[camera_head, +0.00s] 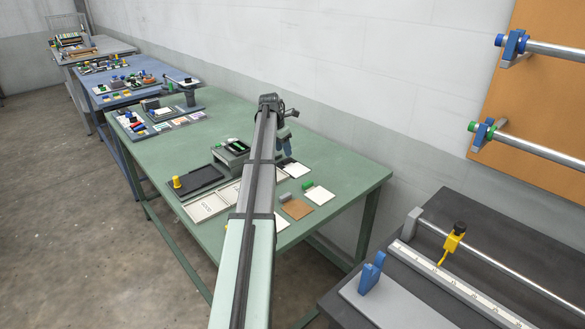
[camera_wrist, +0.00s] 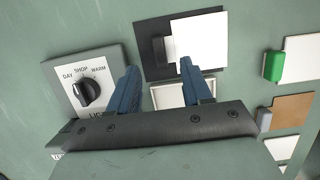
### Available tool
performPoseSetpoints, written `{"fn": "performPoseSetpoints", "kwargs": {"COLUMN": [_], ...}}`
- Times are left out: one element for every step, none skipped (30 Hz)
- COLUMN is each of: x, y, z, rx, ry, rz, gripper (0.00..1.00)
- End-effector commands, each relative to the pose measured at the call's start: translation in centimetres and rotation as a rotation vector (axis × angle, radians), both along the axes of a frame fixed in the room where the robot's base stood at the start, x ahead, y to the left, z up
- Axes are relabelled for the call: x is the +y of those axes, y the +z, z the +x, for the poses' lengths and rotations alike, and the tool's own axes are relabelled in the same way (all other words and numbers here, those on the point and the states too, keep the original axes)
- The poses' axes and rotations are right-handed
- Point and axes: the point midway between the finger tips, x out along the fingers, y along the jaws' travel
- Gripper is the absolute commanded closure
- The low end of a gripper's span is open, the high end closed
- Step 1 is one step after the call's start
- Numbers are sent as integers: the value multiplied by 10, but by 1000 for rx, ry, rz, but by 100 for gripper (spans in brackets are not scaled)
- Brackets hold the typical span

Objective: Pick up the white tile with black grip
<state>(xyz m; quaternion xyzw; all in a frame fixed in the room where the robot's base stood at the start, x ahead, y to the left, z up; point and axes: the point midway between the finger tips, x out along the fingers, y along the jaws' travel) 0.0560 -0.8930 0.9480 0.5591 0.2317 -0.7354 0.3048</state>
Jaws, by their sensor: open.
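The white tile (camera_wrist: 200,38) lies flat at the top middle of the wrist view, with a dark area (camera_wrist: 150,20) showing around its left and upper edges. Its black grip (camera_wrist: 160,50) stands at the tile's left side. In the head view the white tile (camera_head: 296,170) is partly hidden near the arm. My gripper (camera_wrist: 158,68) is open, and its two blue fingers point toward the tile. The fingertips appear on either side of the grip in the picture; their height above it is unclear. The gripper (camera_head: 284,143) also shows at the arm's far end.
A dial box (camera_wrist: 86,90) marked DAY, SHOP, WARM sits left of the fingers. A pale framed tray (camera_wrist: 182,94) lies below the tile. To the right are a green-grip white tile (camera_wrist: 300,62) and a brown tile (camera_wrist: 291,112). Much of the green table (camera_head: 335,165) is bare.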

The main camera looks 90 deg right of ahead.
Motion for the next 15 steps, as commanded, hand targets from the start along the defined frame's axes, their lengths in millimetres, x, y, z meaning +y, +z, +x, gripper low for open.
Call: {"fn": "performPoseSetpoints", "kwargs": {"x": [-1,-1,-2,-3,-3,-5,-6,-7,-8,-8,-9,-10,-10,-11,-11], "y": [-2,-4,-7,-11,-14,-19,-23,-27,-32,-36,-39,-43,-46,-47,-48], "z": [-1,-1,-2,-3,-3,-4,-5,-6,-7,-8,-9,-10,-10,-10,-10], "rx": [0,0,0,0,0,0,0,0,0,0,0,0,0,0,-1], "ry": [0,0,0,0,0,0,0,0,0,0,0,0,0,0,0], "rz": [0,0,1,1,1,1,1,1,1,1,1,0,0,0,-1], "gripper": [51,51,51,51,51,51,51,51,51,51,51,51,51,51,51]}}
